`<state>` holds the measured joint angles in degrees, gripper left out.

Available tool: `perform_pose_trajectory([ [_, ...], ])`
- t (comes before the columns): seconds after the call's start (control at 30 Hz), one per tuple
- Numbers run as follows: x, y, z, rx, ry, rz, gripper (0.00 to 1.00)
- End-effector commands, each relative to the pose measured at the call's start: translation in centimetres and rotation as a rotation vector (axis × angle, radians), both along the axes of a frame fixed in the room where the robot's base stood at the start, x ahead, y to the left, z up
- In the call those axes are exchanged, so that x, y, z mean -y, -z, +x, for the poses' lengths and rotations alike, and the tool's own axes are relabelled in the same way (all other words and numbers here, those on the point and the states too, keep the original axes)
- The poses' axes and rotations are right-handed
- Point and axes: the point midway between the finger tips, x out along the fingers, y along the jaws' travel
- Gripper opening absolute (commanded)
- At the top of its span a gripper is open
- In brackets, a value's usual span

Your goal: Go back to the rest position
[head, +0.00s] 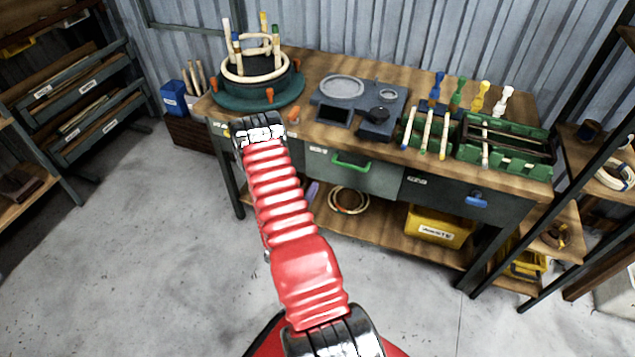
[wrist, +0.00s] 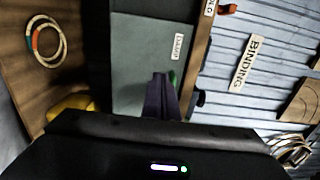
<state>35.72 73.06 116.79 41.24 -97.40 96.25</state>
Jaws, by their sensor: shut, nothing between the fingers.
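My red ribbed arm (head: 282,200) reaches from the bottom of the head view up to the front left of the workbench (head: 330,135). Its dark upper end is close to the bench's front edge. In the wrist view my gripper (wrist: 163,82) shows as dark fingers, shut and empty. I cannot make out the fingers clearly in the head view.
On the bench are a round bending jig (head: 255,88) with pegs and a rattan ring, a grey station (head: 345,88), and green racks (head: 505,150) of sticks. A yellow bin (head: 440,228) and coils (head: 348,200) are on the lower shelf. Floor at left (head: 130,260) is clear.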

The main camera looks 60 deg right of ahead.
Motion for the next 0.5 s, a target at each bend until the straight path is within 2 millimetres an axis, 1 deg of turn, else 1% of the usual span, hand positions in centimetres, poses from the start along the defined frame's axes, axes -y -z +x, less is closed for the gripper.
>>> perform_pose_trajectory([
  [0.03,-0.53,0.02,-0.02,-0.001,-0.002,0.0,0.0],
  [0.17,-1.12,0.01,-0.3,-0.001,0.0,0.0,0.0],
  [0.5,-1.16,0.0,-0.33,0.0,0.001,0.0,0.0],
])
